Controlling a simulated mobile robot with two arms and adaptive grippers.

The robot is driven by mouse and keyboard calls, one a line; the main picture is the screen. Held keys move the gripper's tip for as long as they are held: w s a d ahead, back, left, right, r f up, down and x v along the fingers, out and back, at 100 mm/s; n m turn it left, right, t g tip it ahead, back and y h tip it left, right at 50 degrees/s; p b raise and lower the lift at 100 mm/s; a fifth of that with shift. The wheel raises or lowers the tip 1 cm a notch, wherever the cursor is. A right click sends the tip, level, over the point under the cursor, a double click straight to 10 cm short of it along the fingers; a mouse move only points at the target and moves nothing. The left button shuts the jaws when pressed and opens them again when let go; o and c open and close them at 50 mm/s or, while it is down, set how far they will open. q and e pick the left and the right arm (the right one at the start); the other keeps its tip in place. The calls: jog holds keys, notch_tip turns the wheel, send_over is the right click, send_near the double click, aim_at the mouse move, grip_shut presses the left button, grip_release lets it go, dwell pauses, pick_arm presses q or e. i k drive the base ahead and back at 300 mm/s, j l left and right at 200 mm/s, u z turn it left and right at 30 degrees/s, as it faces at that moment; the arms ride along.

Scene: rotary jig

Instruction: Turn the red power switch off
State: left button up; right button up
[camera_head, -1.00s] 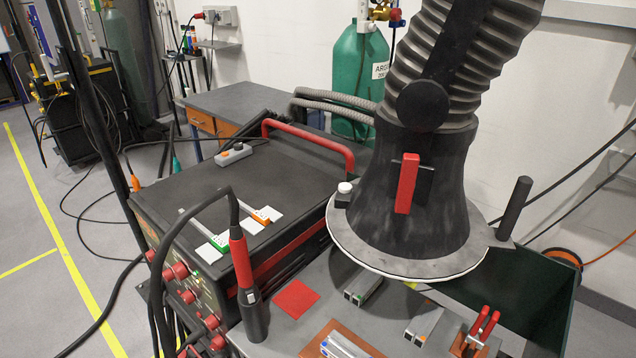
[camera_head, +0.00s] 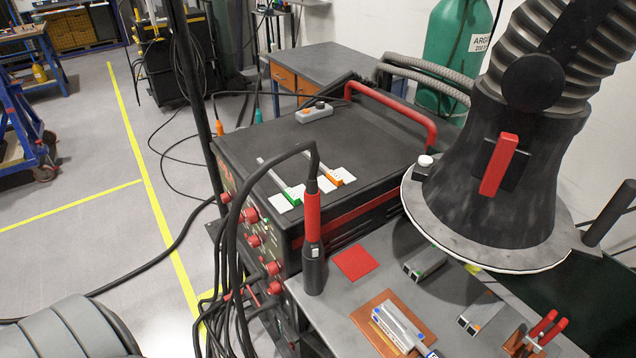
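A red lever-like switch (camera_head: 499,165) sits on a dark plate on the front of the black extraction hood (camera_head: 470,205). It stands nearly upright, its top leaning slightly right. Red knobs (camera_head: 249,215) line the front panel of the black welding machine (camera_head: 380,135), partly hidden by cables. A small grey box (camera_head: 314,112) with an orange-red spot lies on top of the machine. Which red part is the power switch I cannot tell for certain. Neither of my grippers shows.
A torch with a red handle (camera_head: 312,225) stands at the bench's (camera_head: 380,275) left corner, its cable arching leftward. The floor (camera_head: 100,235) at left is mostly open.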

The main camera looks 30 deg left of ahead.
aim_at(276, 288)
jog(key=u, duration=1.45)
jog(key=j+z, duration=0.3)
jog(key=j, duration=0.55)
jog(key=k+j+z, duration=0.15)
jog(key=j+z, duration=0.15)
jog(key=j, duration=0.55)
